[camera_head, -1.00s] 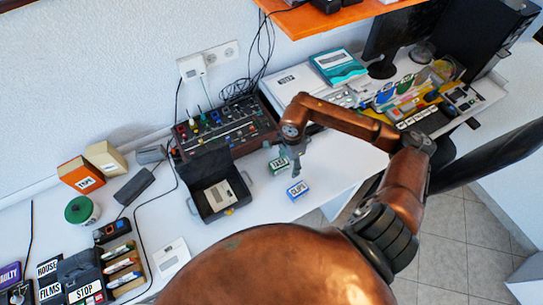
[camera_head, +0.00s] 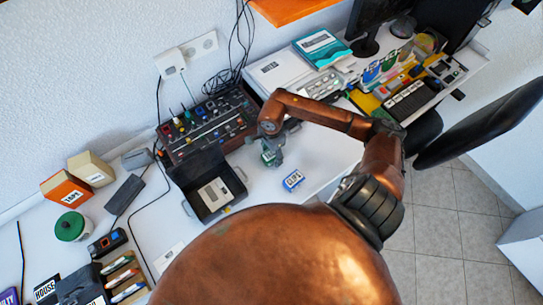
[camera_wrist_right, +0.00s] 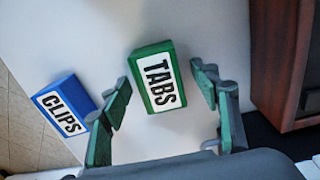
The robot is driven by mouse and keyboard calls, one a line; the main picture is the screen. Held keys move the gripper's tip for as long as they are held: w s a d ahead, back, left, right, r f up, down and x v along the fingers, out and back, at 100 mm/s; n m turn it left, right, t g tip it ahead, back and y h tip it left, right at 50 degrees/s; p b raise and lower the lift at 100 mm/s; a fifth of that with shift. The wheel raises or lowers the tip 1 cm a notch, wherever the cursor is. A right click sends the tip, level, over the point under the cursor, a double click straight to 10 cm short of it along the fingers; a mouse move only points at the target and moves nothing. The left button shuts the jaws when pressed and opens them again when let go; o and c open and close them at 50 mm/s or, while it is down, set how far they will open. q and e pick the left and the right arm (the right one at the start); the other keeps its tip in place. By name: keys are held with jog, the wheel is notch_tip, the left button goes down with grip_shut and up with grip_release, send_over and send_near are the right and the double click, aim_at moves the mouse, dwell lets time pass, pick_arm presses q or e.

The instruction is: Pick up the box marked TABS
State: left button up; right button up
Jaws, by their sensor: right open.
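The green box marked TABS (camera_wrist_right: 156,78) lies on the white table, its label facing up in the right wrist view. My right gripper (camera_wrist_right: 163,82) is open, with one finger on each side of the box in that view and gaps between. I cannot tell how far above the box the fingertips are. In the head view the right gripper (camera_head: 270,157) is over the box, which it mostly hides. The blue box marked CLIPS (camera_wrist_right: 65,107) lies to the left, close to the left finger; it also shows in the head view (camera_head: 293,180). My left gripper is out of view.
An open black case (camera_head: 208,187) stands left of the right gripper. A control panel with knobs (camera_head: 206,122) is behind it. An orange TAPE box (camera_head: 68,190) and a green-lidded tub (camera_head: 71,226) are far left. The table's front edge is just beyond CLIPS.

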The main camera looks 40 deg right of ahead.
jog(key=shift+f, duration=0.3)
jog(key=c, duration=1.3)
jog(key=shift+r, duration=0.15)
